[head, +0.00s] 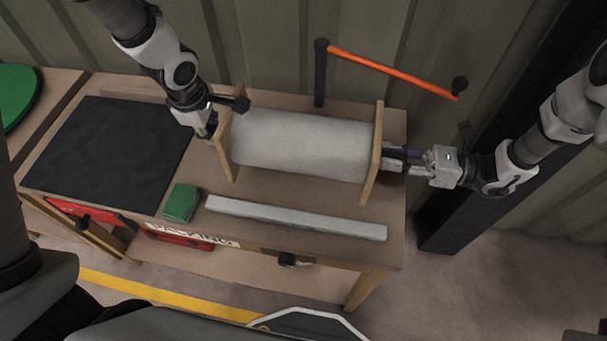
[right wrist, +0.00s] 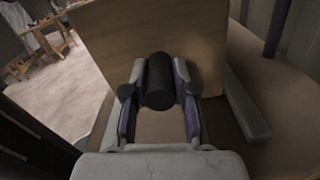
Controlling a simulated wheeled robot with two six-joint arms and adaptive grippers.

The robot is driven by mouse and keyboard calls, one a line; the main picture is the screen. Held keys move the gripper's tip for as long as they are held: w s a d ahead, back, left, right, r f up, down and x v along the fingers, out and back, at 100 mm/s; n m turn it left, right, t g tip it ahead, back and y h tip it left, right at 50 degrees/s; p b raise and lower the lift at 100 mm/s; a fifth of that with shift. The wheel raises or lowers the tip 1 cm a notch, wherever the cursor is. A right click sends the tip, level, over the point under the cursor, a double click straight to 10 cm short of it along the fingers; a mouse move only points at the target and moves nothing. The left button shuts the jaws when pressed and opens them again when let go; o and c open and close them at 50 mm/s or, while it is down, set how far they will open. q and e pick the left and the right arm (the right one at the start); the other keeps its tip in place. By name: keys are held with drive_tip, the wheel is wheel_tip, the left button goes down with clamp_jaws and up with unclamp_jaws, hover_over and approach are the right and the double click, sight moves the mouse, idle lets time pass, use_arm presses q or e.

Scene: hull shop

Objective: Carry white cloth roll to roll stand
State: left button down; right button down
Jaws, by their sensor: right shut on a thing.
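The white cloth roll (head: 305,145) lies level above the workbench, between two upright wooden boards, left (head: 224,150) and right (head: 375,160). I cannot tell whether these boards are the roll stand or belong to the roll. My right gripper (head: 398,158) is just outside the right board. In the right wrist view it (right wrist: 160,95) is shut on a black round core end (right wrist: 160,80) in front of the wooden board (right wrist: 150,35). My left gripper (head: 222,118) is at the left board; its fingers are partly hidden, so its grip is unclear.
The workbench (head: 300,255) also carries a dark mat (head: 110,150), a green block (head: 181,203) and a long grey bar (head: 295,217) along the front. An orange bar (head: 390,70) on a black post stands behind the roll. A dark column (head: 490,165) rises at right.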

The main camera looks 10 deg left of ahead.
use_arm(q)
drive_tip(key=shift+a, duration=0.1)
drive_tip(key=shift+w+f, duration=0.1)
